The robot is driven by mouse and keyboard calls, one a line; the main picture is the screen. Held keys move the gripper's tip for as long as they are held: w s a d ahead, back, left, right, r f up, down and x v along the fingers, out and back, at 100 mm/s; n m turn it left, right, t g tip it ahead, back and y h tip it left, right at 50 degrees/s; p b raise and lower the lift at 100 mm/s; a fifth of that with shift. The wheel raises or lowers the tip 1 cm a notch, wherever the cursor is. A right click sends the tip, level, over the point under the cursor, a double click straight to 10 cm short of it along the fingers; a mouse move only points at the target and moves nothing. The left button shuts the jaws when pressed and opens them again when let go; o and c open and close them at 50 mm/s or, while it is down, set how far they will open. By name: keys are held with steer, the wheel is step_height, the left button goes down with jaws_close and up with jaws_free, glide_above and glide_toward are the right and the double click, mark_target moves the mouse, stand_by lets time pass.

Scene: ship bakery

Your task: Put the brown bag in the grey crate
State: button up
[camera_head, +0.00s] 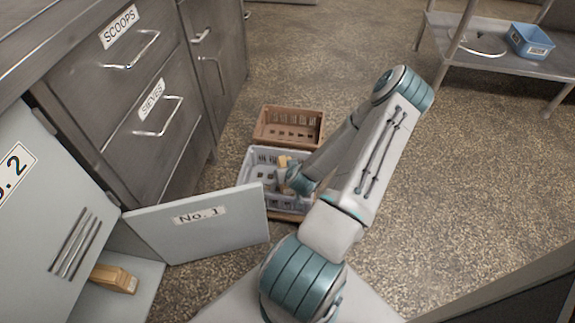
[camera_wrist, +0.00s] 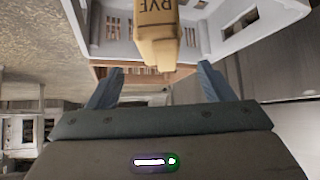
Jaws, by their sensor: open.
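A brown bag with dark lettering (camera_wrist: 157,38) shows at the top of the wrist view, within the walls of the grey crate (camera_wrist: 262,22). In the head view a tan part of the bag (camera_head: 283,161) shows inside the grey crate (camera_head: 262,152), which stands on the floor. My gripper (camera_wrist: 161,70) is open, its fingers spread on either side of the bag's near end, with no finger visibly touching it. In the head view my gripper (camera_head: 300,182) is over the crate and hides part of it. Whether the bag rests on the crate's floor is hidden.
A brown crate (camera_head: 290,124) stands just behind the grey one. The open No. 1 door (camera_head: 200,232) is close at the left front; another brown package (camera_head: 114,278) lies in the compartment. Steel drawers (camera_head: 150,110) stand left. A shelf with a blue bin (camera_head: 530,41) is far right; floor between is clear.

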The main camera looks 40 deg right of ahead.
steer(key=a+r+n+g+y, duration=0.45)
steer(key=a+r, duration=1.05)
steer(key=r, duration=0.4)
steer(key=s+a+r+g, duration=0.1)
steer(key=s+a+r, duration=0.5)
steer(key=a+r, duration=0.1)
steer(key=s+a+r+n+g, duration=0.1)
steer(key=s+a+r, duration=0.5)
steer(key=r, duration=0.4)
steer(key=shift+a+p, duration=0.4)
steer(key=shift+a, duration=0.1)
